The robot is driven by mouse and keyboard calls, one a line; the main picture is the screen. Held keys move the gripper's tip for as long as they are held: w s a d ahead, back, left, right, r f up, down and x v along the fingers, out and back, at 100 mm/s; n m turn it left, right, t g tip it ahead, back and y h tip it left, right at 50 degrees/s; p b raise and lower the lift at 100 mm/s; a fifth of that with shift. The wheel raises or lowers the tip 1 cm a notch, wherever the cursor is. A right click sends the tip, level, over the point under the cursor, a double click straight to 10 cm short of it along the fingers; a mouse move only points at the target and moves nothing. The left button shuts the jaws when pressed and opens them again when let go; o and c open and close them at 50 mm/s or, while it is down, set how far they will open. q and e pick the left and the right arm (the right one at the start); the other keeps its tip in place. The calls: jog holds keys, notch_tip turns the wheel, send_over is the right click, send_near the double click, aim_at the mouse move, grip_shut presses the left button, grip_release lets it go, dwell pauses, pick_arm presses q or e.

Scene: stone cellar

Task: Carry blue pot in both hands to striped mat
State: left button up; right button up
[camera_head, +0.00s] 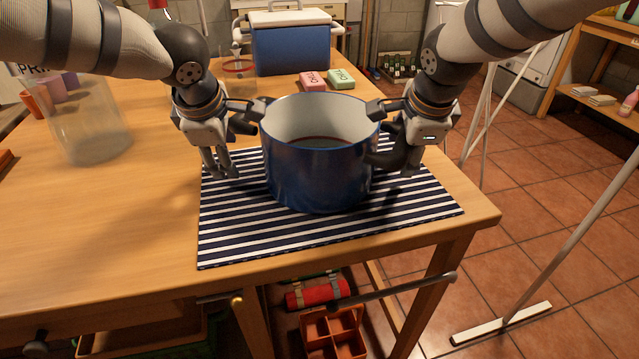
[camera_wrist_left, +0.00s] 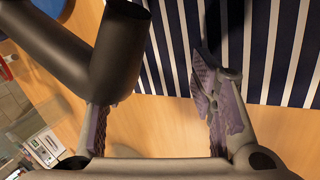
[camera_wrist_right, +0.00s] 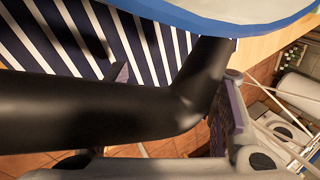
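The blue pot (camera_head: 318,178) stands upright on the striped mat (camera_head: 232,240), which is navy and white and lies at the table's front right corner. My left gripper (camera_head: 220,165) is at the pot's left side, fingers apart and pointing down. In the left wrist view, the black left handle (camera_wrist_left: 118,55) lies beside one finger, and bare table and mat show between the fingers. My right gripper (camera_wrist_right: 178,95) is at the pot's right side, fingers apart. The black right handle (camera_wrist_right: 90,112) crosses in front of them in the right wrist view; contact is unclear.
A blue cooler (camera_head: 290,50) stands at the back of the wooden table (camera_head: 120,220). A pink box (camera_head: 313,81) and a green box (camera_head: 341,78) lie behind the pot. A clear container (camera_head: 90,125) stands at left. The table's front and right edges are close to the mat.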

pick_arm(q)
jog(key=shift+s+d+h, duration=0.15)
jog(key=shift+d, duration=0.4)
jog(key=shift+s+d+h, duration=0.15)
jog(key=shift+d, duration=0.35)
pick_arm(e)
jog(key=shift+a, duration=0.8)
pick_arm(q)
jog(key=shift+a, duration=0.15)
pick_arm(e)
jog(key=shift+d+r, duration=0.1)
pick_arm(q)
jog(key=shift+a, duration=0.35)
pick_arm(e)
jog(key=shift+d, duration=0.25)
pick_arm(q)
jog(key=o, duration=0.4)
jog(key=shift+s+a, duration=0.1)
jog(key=shift+a, duration=0.3)
pick_arm(e)
jog(key=shift+s+d+y, duration=0.1)
jog(key=shift+d+y, duration=0.15)
jog(key=shift+y, duration=0.05)
pick_arm(q)
jog(key=shift+o, duration=0.9)
jog(key=shift+s+a, duration=0.15)
jog(key=shift+a, duration=0.25)
pick_arm(e)
jog(key=shift+s+d, duration=0.25)
